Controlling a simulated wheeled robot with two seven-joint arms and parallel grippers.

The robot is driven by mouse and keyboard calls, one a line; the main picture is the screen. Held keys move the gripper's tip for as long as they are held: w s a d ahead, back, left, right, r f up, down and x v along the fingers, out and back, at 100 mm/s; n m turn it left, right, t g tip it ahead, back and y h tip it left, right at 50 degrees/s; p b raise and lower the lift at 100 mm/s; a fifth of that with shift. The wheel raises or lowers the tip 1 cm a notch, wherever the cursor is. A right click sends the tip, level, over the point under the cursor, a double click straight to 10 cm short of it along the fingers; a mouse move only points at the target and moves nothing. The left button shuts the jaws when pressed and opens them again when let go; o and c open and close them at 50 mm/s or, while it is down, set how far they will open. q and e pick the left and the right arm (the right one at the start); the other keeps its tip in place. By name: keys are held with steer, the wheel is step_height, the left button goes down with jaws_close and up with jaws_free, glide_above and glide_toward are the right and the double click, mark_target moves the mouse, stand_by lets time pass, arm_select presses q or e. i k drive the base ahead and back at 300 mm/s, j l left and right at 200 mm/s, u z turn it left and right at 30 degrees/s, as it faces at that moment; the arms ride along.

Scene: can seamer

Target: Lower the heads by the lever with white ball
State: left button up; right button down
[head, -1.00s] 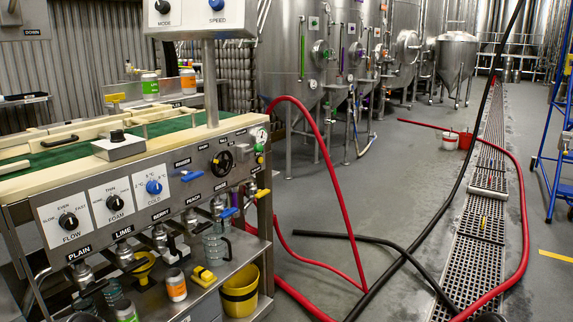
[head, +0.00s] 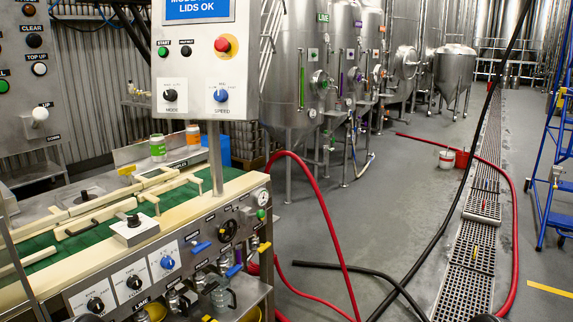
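A white ball (head: 40,114) sits on the grey upright control panel (head: 18,70) at the far left of the head view. A short shaft or mount shows just below the ball; how far the lever is tilted is hard to tell. The seaming heads cannot be made out in this view. Neither of my grippers is in view; only small dark rounded bits show at the bottom edge, and I cannot tell what they are.
A machine with a green belt (head: 95,232) and a front panel of knobs and taps fills the lower left. A screen box (head: 193,60) with a red stop button stands on a post. Red and black hoses cross the floor; a blue ladder (head: 550,180) stands right.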

mark_target(41, 115)
steer(key=u, duration=1.25)
steer(key=j+z, duration=0.1)
steer(key=z, duration=1.05)
steer(key=j+z, duration=0.3)
steer(key=k+j+z, duration=0.15)
steer(key=j+z, duration=0.2)
steer(key=j, duration=0.15)
steer(key=k+j+z, duration=0.15)
steer(key=j+z, duration=0.15)
steer(key=k+j+z, duration=0.3)
steer(key=k+j, duration=0.15)
steer(key=j, duration=0.25)
steer(key=k+j, duration=0.2)
steer(key=j, duration=0.15)
